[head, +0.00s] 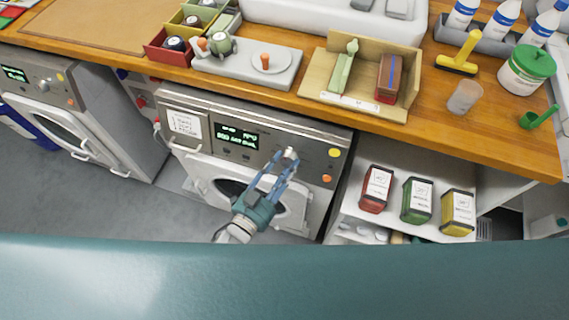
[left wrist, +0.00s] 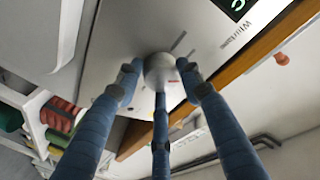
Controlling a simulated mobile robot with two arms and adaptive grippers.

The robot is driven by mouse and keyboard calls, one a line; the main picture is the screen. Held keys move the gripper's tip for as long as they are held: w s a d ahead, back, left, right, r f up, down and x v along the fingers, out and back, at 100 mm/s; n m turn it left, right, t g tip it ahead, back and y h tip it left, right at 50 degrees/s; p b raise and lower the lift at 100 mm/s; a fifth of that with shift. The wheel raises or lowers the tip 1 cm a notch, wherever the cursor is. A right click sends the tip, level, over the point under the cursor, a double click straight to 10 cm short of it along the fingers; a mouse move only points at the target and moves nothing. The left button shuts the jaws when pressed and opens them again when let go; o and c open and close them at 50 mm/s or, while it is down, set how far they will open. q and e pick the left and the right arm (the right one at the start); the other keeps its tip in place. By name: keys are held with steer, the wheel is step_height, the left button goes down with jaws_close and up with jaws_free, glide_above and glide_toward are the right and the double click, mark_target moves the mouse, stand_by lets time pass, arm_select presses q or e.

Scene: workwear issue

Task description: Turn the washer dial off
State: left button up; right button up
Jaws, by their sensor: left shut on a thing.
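The washer (head: 240,206) stands under the wooden counter in the middle of the head view, with a grey control panel and a lit green display (head: 237,137). Its round silver dial (head: 291,153) is on the panel, right of the display. My left gripper (head: 286,165) reaches up to the dial in front of the panel. In the left wrist view its three blue fingers close around the dial (left wrist: 160,70) and partly cover its sides. The dial's setting cannot be read. My right gripper is in neither view.
A yellow button (head: 334,153) and an orange button (head: 326,178) sit right of the dial. The counter (head: 440,110) above holds trays and bottles. An open shelf with red (head: 376,188), green (head: 417,200) and yellow (head: 457,212) boxes stands to the right. A second washer (head: 75,115) is at left.

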arm_select(q)
steer(key=m, duration=0.1)
steer(key=r+m+p, duration=0.1)
steer(key=m, duration=0.1)
steer(key=m+g+p, duration=0.1)
steer(key=shift+w+r+h, duration=0.15)
steer(key=shift+w+h, duration=0.15)
steer(key=shift+h, duration=0.1)
steer(key=shift+m+g+p, duration=0.3)
steer(key=shift+m, duration=0.6)
steer(key=o, duration=1.1)
steer(key=shift+s+f, duration=0.1)
steer(key=shift+f, duration=0.15)
steer(key=shift+s+a+f, duration=0.1)
steer(key=shift+s+a, duration=0.2)
steer(key=shift+s, duration=0.15)
steer(key=v, duration=1.1)
steer(key=shift+r, duration=0.25)
